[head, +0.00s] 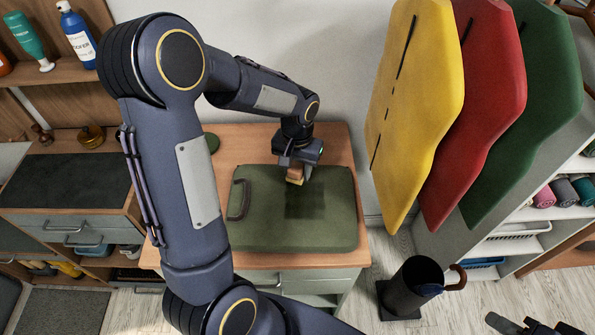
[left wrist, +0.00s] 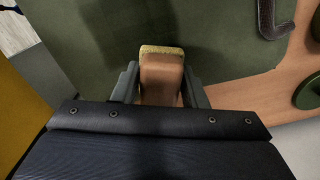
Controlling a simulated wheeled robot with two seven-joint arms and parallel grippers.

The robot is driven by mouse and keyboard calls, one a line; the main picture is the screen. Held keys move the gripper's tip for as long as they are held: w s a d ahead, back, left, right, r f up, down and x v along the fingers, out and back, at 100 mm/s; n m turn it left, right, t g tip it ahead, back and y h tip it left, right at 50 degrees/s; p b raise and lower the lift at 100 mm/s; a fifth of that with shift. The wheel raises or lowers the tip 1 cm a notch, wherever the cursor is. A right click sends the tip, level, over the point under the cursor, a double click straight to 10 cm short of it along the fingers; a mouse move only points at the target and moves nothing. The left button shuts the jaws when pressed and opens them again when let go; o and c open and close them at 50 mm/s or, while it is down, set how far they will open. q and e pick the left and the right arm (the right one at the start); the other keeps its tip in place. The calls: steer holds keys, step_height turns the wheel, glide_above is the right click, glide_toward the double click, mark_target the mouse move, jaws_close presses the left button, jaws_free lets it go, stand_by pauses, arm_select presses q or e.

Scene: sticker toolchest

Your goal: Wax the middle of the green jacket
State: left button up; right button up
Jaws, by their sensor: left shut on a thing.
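The green jacket (head: 270,235) lies flat and folded on the wooden bench, with a dark curved strip (head: 238,200) at its left side. A darker square patch (head: 306,203) shows near its middle. My left gripper (head: 297,165) is shut on a tan block (head: 295,176) over the jacket's far part, just behind the dark patch. In the left wrist view the block (left wrist: 162,75) sits between the fingers, its yellowish fuzzy edge towards the green cloth (left wrist: 220,45). I cannot tell whether it touches. A dark part at the bottom right edge seems to be my right gripper (head: 530,326), cut off.
A round green tin (head: 211,142) stands on the bench left of the jacket. Yellow (head: 415,100), red (head: 485,110) and green (head: 540,110) hanging panels are at the right. A dark bin (head: 410,285) stands on the floor. A shelf with bottles is at the upper left.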

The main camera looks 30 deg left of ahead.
mark_target(298, 165)
arm_select(q)
steer(key=shift+s+d+r+p, duration=0.15)
steer(key=shift+r+p, duration=0.15)
steer(key=shift+r, duration=0.4)
steer(key=shift+w+r+p, duration=0.2)
steer(key=shift+r+p, duration=0.4)
steer(key=shift+r, duration=0.05)
steer(key=shift+r+p, duration=1.05)
steer(key=shift+r, duration=0.4)
steer(key=shift+s+f, duration=0.1)
